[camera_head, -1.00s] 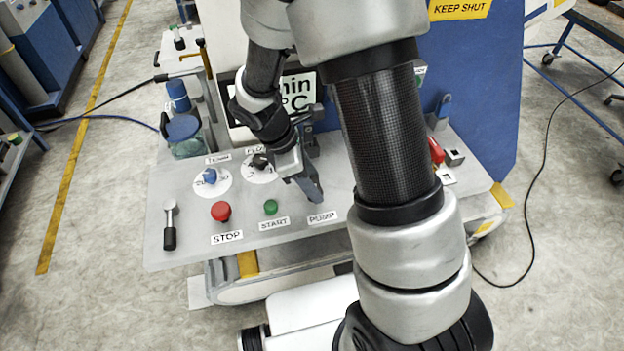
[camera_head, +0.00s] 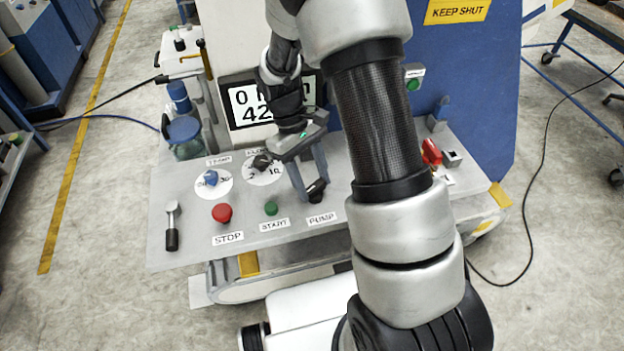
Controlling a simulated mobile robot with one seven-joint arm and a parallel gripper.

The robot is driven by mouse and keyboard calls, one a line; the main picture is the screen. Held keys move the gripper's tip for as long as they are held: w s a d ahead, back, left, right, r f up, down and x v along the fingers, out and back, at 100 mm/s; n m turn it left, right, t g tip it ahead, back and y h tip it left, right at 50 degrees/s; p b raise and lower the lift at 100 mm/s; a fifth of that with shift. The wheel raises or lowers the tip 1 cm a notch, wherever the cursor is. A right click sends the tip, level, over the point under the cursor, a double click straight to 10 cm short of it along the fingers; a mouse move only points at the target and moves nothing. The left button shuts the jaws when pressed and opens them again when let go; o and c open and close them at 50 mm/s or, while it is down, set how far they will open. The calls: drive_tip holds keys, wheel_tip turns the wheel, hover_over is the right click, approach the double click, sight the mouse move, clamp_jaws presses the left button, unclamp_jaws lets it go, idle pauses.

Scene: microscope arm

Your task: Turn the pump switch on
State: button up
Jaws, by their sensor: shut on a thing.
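The pump switch (camera_head: 317,191) is a small dark lever with a pale part, just above the PUMP label (camera_head: 322,219) on the grey control panel (camera_head: 190,245). My gripper (camera_head: 309,190) reaches down onto it from above, with one finger on each side. It is shut on the switch. The fingers and gripper body hide part of the switch and its base, so I cannot tell its exact setting.
A green START button (camera_head: 271,208) and a red STOP button (camera_head: 222,212) lie left of the switch. Two dials, TEMP (camera_head: 211,179) and FLOW (camera_head: 262,163), sit behind them. A red switch (camera_head: 431,152) is at the right, beyond my arm. A display (camera_head: 246,103) stands behind.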

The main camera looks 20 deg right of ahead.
drive_tip(key=m+y, duration=0.1)
drive_tip(key=m, duration=0.2)
drive_tip(key=m+y, duration=0.1)
drive_tip(key=m, duration=0.1)
drive_tip(key=shift+d+m, duration=0.15)
drive_tip(key=shift+m, duration=0.25)
idle(0.4)
drive_tip(key=o, duration=1)
drive_tip(key=shift+o, duration=0.2)
drive_tip(key=v, duration=1.7)
drive_tip(key=shift+w+d, duration=0.25)
drive_tip(key=shift+w, duration=0.25)
drive_tip(key=shift+r, duration=0.1)
